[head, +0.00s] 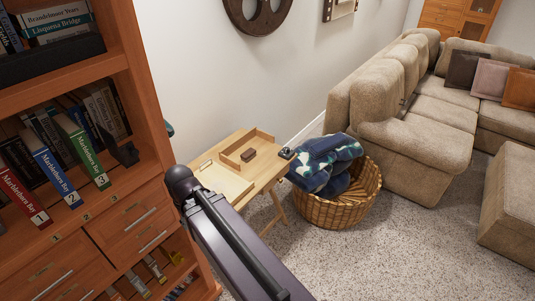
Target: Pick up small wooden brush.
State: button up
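A small dark brown block-like object (248,155), which may be the small wooden brush, lies in a shallow wooden tray (265,134) on a small light wooden table (258,189). It is too small to make out bristles. My arm reaches up from the bottom of the head view, and its dark joint is in front of the table's left side. My gripper cannot be seen, so its opening and its distance from the brown object do not show. My arm hides part of the table.
A small dark item (286,153) is at the table's right corner. A wooden bookcase (125,219) is close on the left. Carpet (400,250) is open before the beige sofa (415,143).

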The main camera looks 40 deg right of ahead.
aim_at(250, 153)
jog(key=z, duration=0.65)
jog(key=i, duration=1)
